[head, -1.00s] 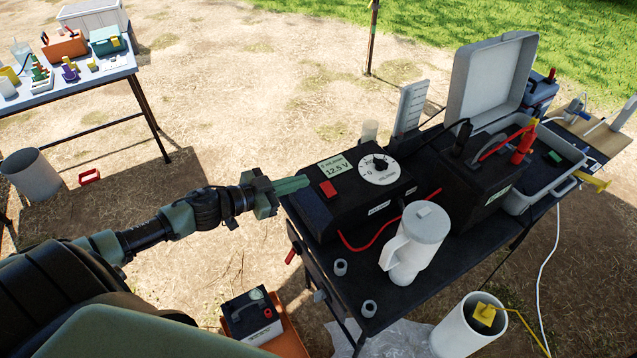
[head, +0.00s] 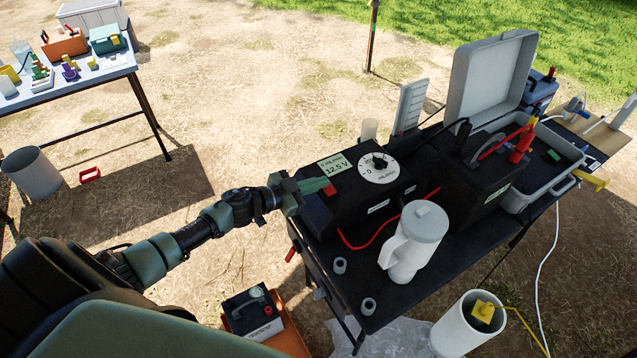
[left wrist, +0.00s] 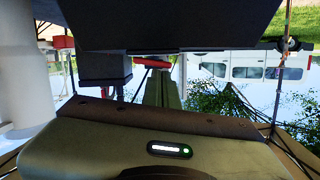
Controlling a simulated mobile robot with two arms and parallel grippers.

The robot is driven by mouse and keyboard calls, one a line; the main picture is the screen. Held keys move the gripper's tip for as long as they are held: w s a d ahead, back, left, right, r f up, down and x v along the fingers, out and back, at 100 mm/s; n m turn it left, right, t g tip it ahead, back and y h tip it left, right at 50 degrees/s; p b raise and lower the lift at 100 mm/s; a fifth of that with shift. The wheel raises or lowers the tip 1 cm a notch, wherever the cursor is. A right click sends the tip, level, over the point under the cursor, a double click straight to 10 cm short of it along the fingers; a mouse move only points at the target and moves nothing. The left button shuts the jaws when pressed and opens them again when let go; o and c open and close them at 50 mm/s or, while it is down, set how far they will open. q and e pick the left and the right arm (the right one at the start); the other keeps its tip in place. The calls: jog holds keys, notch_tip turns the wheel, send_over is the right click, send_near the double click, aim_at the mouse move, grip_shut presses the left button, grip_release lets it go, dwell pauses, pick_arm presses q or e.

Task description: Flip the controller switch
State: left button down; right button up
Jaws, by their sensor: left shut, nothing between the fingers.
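The black controller box (head: 345,213) stands on the dark table. Its sloped top carries a red switch (head: 331,192), a display reading 12.5 V and a white dial (head: 379,168). My left gripper (head: 318,185) is shut and empty, its green fingertips at the red switch's upper left edge. Whether they touch it I cannot tell. The fingers partly cover the switch in the head view. In the left wrist view my shut fingers (left wrist: 162,88) point at a small red part (left wrist: 152,63) below a dark surface. My right gripper is not in view.
A white jug (head: 413,245) stands in front of the controller on the black table (head: 385,290). A black box with red and black cables and an open grey case (head: 492,85) are to the right. A white bucket (head: 468,325) stands at the table's front.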

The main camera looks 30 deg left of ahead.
pick_arm(q)
jog(key=shift+a+f, duration=0.15)
jog(key=shift+f, duration=0.05)
jog(key=shift+f+n, duration=0.2)
jog(key=shift+n, duration=0.2)
jog(key=shift+r+p, duration=0.55)
jog(key=shift+p, duration=0.15)
jog(key=r+p, duration=0.2)
jog(key=r, duration=0.1)
jog(key=a+r+p, duration=0.1)
jog(key=p, duration=0.1)
jog(key=shift+w+r, duration=0.15)
jog(key=shift+w, duration=0.15)
jog(key=shift+s+a+f+b, duration=0.3)
jog(key=shift+s+b, duration=0.1)
jog(key=shift+s, duration=0.1)
jog(key=shift+s+a+f+b, duration=0.15)
jog(key=shift+s+f+b, duration=0.15)
jog(key=shift+s+b, duration=0.15)
jog(key=b+v, duration=0.1)
jog(key=v, duration=0.7)
jog(key=shift+w+a+r, duration=0.2)
jog(key=shift+w+r, duration=0.05)
jog(key=shift+r, duration=0.05)
